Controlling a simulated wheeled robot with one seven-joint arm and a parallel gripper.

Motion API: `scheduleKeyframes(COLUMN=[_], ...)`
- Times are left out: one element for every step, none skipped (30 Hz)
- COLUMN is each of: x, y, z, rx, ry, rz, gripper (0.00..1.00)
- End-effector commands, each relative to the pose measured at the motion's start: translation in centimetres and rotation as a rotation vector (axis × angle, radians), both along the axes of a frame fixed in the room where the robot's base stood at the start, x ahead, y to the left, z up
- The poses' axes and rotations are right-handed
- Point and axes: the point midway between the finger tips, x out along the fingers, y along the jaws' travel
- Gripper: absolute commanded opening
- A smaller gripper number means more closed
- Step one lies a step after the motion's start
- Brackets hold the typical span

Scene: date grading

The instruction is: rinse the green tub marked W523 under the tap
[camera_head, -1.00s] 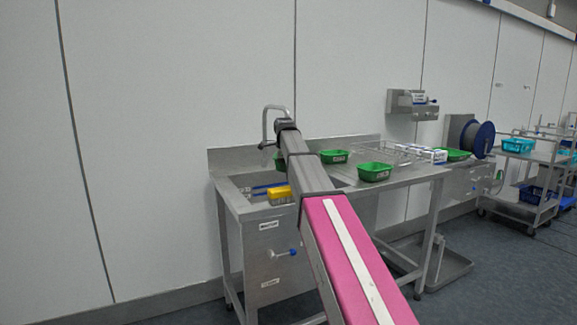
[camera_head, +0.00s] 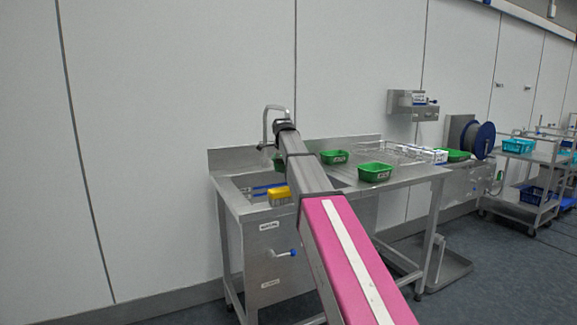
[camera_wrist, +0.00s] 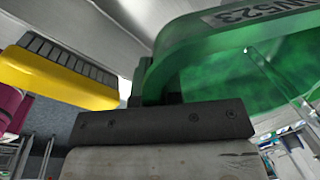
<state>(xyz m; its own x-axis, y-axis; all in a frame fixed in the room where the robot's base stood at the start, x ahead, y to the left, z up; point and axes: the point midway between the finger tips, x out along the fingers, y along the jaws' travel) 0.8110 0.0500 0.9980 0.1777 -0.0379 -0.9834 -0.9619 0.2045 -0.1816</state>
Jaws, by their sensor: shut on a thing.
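The green tub marked W523 (camera_wrist: 225,55) fills the upper right of the wrist view, its label partly cut off and its body tilted in the picture. My gripper (camera_wrist: 157,98) is shut on the tub's wall. In the head view only a sliver of green (camera_head: 278,163) shows beside my arm, below the tap (camera_head: 275,118) and over the sink (camera_head: 240,188). My arm hides the rest of the tub and the gripper there. A thin pale streak crosses the tub in the wrist view; I cannot tell whether it is running water.
A yellow brush (camera_head: 278,196) lies by the sink's front edge; it also shows in the wrist view (camera_wrist: 60,75). Two green tubs (camera_head: 334,157) (camera_head: 375,172) stand on the drainboard right of my arm. A wire rack (camera_head: 400,152) and another green tub (camera_head: 457,155) are farther right.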

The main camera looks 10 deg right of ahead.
Motion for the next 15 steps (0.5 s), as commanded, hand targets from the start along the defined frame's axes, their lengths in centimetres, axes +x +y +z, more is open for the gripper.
scheduleKeyframes(x=[-0.2, -0.4, -0.6, -0.8, -1.1, -1.4, -1.7, -1.9, -2.3, -2.5, -2.7, -3.1, -3.3, -3.6, -3.9], y=[-0.1, -0.1, -0.2, -0.3, -0.3, -0.4, -0.5, -0.6, -0.7, -0.8, -0.9, -1.0, -1.1, -1.1, -1.2], z=[0.0, 0.0, 0.0, 0.0, 0.0, 0.0, 0.0, -0.1, -0.1, -0.1, -0.1, -0.1, -0.1, -0.1, -0.1], rx=[0.0, 0.0, 0.0, 0.0, 0.0, 0.0, 0.0, 0.0, 0.0, 0.0, 0.0, 0.0, 0.0, 0.0, 0.0], ry=[0.0, 0.0, 0.0, 0.0, 0.0, 0.0, 0.0, 0.0, 0.0, 0.0, 0.0, 0.0, 0.0, 0.0, 0.0], rz=[0.0, 0.0, 0.0, 0.0, 0.0, -0.001, -0.001, -0.001, -0.001, -0.001, -0.001, -0.001, -0.001, -0.001, -0.001], gripper=[0.0, 0.0, 0.0, 0.0, 0.0, 0.0, 0.0, 0.0, 0.0, 0.0, 0.0, 0.0, 0.0, 0.0, 0.0])
